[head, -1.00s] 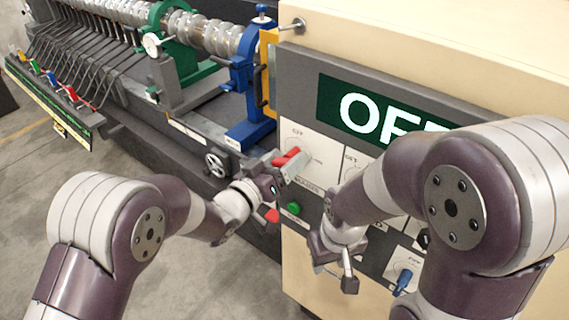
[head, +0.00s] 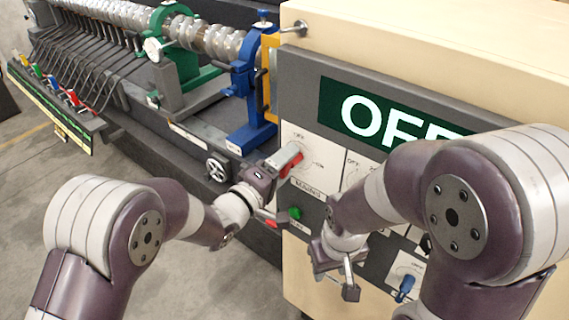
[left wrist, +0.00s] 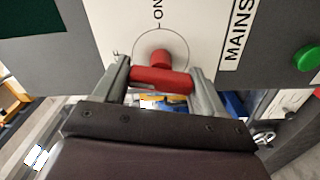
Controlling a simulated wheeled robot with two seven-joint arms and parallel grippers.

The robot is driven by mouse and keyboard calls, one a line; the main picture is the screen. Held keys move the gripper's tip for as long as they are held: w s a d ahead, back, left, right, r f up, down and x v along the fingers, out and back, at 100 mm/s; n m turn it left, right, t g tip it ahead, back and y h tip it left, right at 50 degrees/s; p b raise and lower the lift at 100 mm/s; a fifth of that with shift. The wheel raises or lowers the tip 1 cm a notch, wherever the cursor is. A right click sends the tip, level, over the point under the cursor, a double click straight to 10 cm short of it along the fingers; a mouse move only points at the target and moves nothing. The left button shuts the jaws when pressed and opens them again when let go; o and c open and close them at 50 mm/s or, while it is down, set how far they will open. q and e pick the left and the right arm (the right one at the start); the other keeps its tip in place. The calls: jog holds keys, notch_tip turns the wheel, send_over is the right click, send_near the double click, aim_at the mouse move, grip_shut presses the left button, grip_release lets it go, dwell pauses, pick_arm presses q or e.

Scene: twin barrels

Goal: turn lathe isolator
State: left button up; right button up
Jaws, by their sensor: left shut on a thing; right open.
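The lathe isolator is a red handle (head: 291,165) on a white plate (head: 316,150) marked OFF, ON and MAINS, on the front of the cream cabinet. My left gripper (head: 287,158) is shut on the handle and partly hides it in the head view. In the left wrist view the red handle (left wrist: 160,79) lies between the two fingers (left wrist: 160,75), its bar across the direction of the ON mark. A big display (head: 385,118) above reads OFF. My right gripper (head: 336,280) is open and empty in front of the lower panel.
A green button (head: 295,213) sits below the isolator, close to my left gripper. A blue knob (head: 405,284) is right of my right gripper. The lathe bed with a handwheel (head: 217,170) and blue stand (head: 247,125) is to the left. My right arm hides part of the panel.

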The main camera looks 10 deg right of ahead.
pick_arm(q)
jog(key=shift+f+n, duration=0.25)
jog(key=shift+n, duration=0.95)
jog(key=o, duration=1)
jog(key=shift+c, duration=0.2)
jog(key=shift+a+r, duration=0.1)
jog(key=shift+s, duration=0.1)
jog(key=b+v, duration=0.4)
jog(key=v, duration=0.8)
jog(key=shift+s+a, duration=0.25)
